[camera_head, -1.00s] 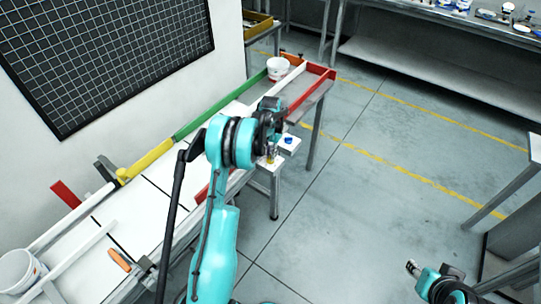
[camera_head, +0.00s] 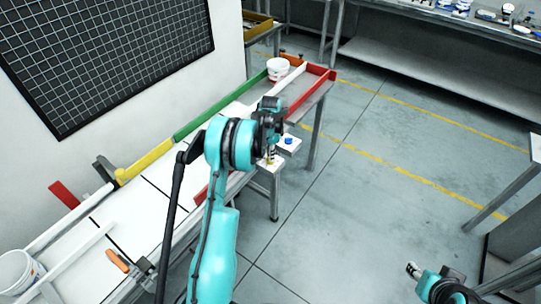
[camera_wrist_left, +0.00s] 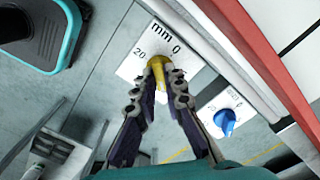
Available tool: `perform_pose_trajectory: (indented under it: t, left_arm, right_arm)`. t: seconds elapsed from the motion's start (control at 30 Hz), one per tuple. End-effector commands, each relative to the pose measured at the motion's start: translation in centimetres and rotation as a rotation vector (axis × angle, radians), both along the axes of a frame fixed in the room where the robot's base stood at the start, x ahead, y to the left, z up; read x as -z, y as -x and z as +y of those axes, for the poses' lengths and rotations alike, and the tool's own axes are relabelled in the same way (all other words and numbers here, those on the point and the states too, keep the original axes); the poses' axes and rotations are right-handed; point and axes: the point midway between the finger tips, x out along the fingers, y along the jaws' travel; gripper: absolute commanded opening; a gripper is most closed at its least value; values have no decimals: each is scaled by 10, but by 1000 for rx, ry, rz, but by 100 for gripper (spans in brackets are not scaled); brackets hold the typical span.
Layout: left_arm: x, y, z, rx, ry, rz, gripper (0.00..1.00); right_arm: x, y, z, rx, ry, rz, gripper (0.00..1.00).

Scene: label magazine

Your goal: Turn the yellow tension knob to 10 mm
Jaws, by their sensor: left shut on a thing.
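The yellow tension knob (camera_wrist_left: 158,70) shows in the left wrist view on a white plate (camera_wrist_left: 131,62) marked "mm", 0 and 20. My left gripper (camera_wrist_left: 163,80) points at the plate, with its two fingers closed on either side of the knob. The fingers hide part of the knob, so its pointer and exact setting cannot be read. In the head view my left gripper (camera_head: 269,156) is over the small plate at the table's edge. My right gripper (camera_head: 413,270) is at the lower right, far from the knob; its jaws are too small to judge.
A blue knob (camera_wrist_left: 225,121) sits on a second white plate close beside the yellow one; it also shows in the head view (camera_head: 289,141). A red rail (camera_head: 305,92) and a white bucket (camera_head: 278,68) are on the table behind. Open floor lies to the right.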

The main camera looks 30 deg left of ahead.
Motion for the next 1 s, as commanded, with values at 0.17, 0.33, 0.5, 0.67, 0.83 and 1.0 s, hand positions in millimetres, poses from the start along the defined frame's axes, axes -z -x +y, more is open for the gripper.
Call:
perform_pose_trajectory:
  t: [0.17,0.33,0.5,0.67,0.83,1.0]
  left_arm:
    - [0,0,0,45,-1,-1,0]
    - [0,0,0,59,-1,-1,0]
    - [0,0,0,61,-1,-1,0]
    - [0,0,0,60,-1,-1,0]
    - [0,0,0,60,-1,-1,31]
    - [0,0,0,59,0,0,31]
  right_arm:
    - [0,0,0,0,0,0,40]
    - [0,0,0,0,0,0,40]
    - [0,0,0,0,0,0,40]
    - [0,0,0,0,0,0,40]
    - [0,0,0,0,0,0,40]
    - [0,0,0,0,0,0,40]
